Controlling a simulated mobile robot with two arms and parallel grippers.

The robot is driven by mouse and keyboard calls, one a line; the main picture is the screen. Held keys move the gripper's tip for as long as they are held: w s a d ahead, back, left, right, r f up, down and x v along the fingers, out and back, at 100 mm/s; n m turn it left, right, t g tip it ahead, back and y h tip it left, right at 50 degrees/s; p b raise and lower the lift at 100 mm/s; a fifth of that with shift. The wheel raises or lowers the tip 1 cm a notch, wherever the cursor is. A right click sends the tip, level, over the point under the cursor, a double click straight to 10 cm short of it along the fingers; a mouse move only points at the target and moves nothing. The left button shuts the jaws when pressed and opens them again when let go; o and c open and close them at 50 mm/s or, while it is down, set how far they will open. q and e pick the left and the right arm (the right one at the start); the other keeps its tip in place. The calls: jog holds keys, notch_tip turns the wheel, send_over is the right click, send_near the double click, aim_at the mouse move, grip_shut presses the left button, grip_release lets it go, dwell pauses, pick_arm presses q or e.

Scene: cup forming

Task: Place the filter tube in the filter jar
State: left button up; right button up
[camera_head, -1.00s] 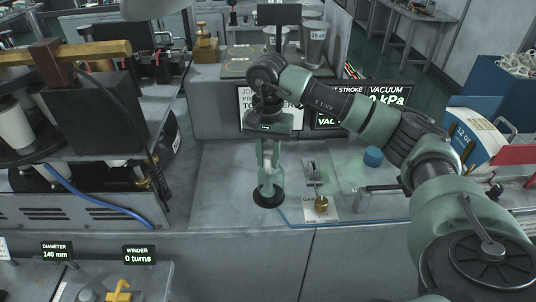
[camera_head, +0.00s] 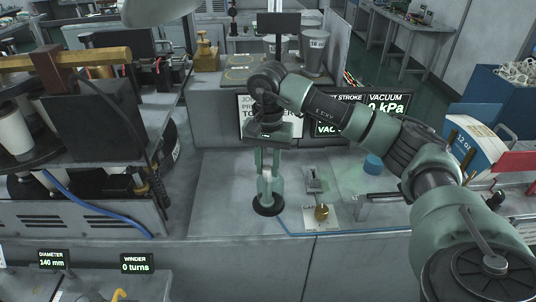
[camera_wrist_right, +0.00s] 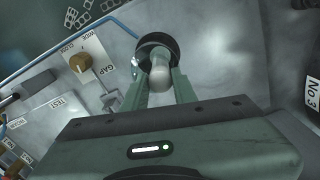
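My right gripper (camera_head: 267,178) points straight down over the middle of the workbench. Its two fingers stand on either side of a pale, round-ended tube, seemingly the filter tube (camera_wrist_right: 160,76), and appear closed on it in the right wrist view. Directly beneath is a round black base or collar (camera_head: 267,206), seemingly of the filter jar; it shows as a dark ring in the right wrist view (camera_wrist_right: 146,42). The tube is in line with this ring. The fingers hide the jar's walls, so I cannot tell how deep the tube sits. My left gripper is not in view.
A blue hose (camera_head: 300,233) runs along the front. Display panels (camera_head: 270,115) stand behind. The bench left of the jar is clear.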

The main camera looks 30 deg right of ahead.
jog(key=shift+s+r+p, duration=0.1)
jog(key=shift+s+p, duration=0.1)
jog(key=shift+p, duration=0.25)
jog(key=r+b, duration=0.1)
jog(key=r, duration=0.2)
jog(key=r+b, duration=0.1)
jog(key=shift+w+r+b, duration=0.3)
notch_tip(320, 180, up, 8)
jog(key=shift+f+p, duration=0.25)
jog(key=shift+p, duration=0.05)
jog(key=shift+s, duration=0.1)
